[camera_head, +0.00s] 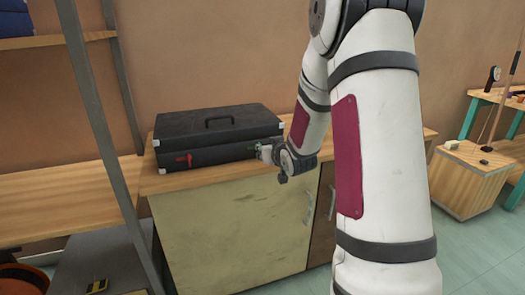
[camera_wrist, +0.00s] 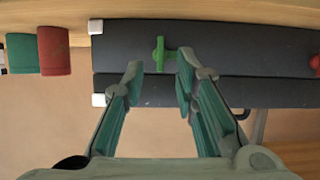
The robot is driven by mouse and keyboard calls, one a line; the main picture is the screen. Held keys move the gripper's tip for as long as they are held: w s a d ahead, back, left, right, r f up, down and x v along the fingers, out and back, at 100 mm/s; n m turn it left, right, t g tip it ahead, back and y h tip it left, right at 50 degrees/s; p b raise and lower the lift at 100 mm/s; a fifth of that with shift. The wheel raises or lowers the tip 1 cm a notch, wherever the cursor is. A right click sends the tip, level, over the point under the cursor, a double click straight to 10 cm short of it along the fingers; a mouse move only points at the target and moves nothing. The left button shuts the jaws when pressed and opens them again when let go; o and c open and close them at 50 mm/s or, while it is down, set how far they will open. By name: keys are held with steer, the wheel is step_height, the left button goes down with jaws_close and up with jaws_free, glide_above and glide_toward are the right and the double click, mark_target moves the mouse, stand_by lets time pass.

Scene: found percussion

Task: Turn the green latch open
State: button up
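The green latch (camera_wrist: 159,54) is on the front of a dark case (camera_wrist: 230,48) with white corners. In the wrist view it is a short green bar with a crosspiece near its middle. My gripper (camera_wrist: 158,75) is open, one finger on each side of the latch's lower end, with gaps visible. I cannot tell if the fingertips reach its depth. In the head view the case (camera_head: 215,123) lies shut on a cabinet, and my gripper (camera_head: 262,152) is at its right front, largely hiding the latch. A red latch (camera_head: 184,160) is on the case's left front.
The wooden cabinet top (camera_head: 170,184) has a narrow free strip before the case. A grey metal post (camera_head: 92,90) stands to the left. In the wrist view, a red object (camera_wrist: 54,50) and a green object (camera_wrist: 22,53) sit beyond the case's left end.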

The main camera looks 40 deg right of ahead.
steer(key=v, duration=0.7)
steer(key=shift+s, duration=0.15)
steer(key=shift+a, duration=0.15)
steer(key=s+a+r+n+g+y, duration=0.15)
steer(key=s+a+g, duration=0.25)
steer(key=s+a, duration=0.65)
steer(key=s+a+r+n+g+y, duration=0.15)
steer(key=s+a+g, duration=0.35)
steer(key=s, duration=1)
steer(key=s+a+r+g+y, duration=0.1)
steer(key=s+a+r+g, duration=0.15)
steer(key=s+a, duration=0.85)
step_height(320, 180, up, 27)
steer(key=s+d+t+p, duration=0.1)
steer(key=d+t+p, duration=0.1)
steer(key=p, duration=2.3)
steer(key=shift+s+d+t+p, duration=0.2)
steer(key=shift+s+t+p, duration=0.15)
steer(key=shift+t+p, duration=0.1)
steer(key=shift+o, duration=0.4)
steer(key=shift+r, duration=0.1)
